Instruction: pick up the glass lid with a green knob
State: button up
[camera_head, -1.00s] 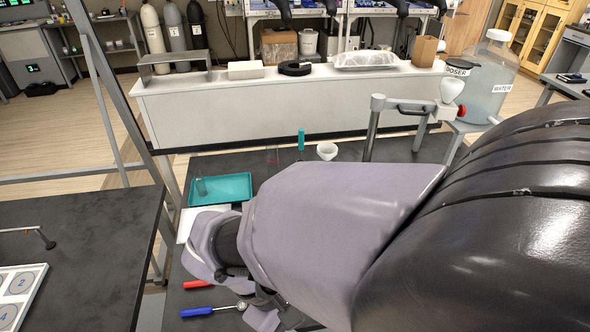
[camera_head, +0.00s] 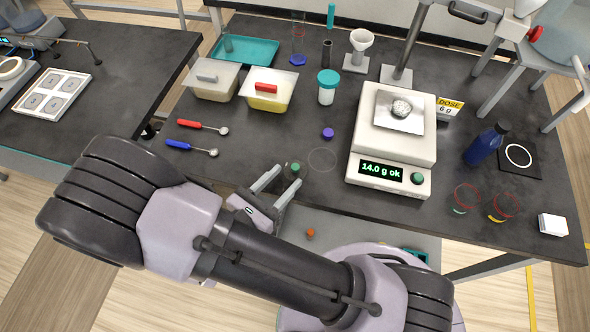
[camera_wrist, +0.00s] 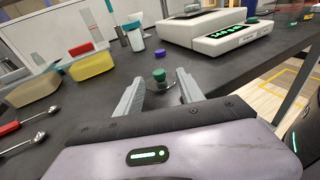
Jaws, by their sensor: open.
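The glass lid's green knob (camera_head: 296,168) stands on the dark bench near its front edge, and its clear disc is hard to make out. In the wrist view the green knob (camera_wrist: 159,75) shows ahead between my fingers, with a faint glass rim around its base. My gripper (camera_head: 286,177) is open, its two fingers pointing at the lid. In the wrist view my gripper (camera_wrist: 160,77) has nothing between its fingers close to the palm. I cannot tell whether the fingertips reach over the disc.
A scale (camera_head: 391,146) reading 14.0 g stands to the right of the lid. A purple cap (camera_head: 328,133) lies behind it. Red-handled (camera_head: 196,125) and blue-handled (camera_head: 185,147) scoops lie to the left. Lidded tubs (camera_head: 213,86) and a teal-capped jar (camera_head: 327,92) stand farther back.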

aim_at(295, 166)
jog(key=b+x, duration=0.2)
jog(key=x, duration=0.3)
jog(key=shift+w, duration=0.2)
jog(key=shift+r, duration=0.1)
grip_shut()
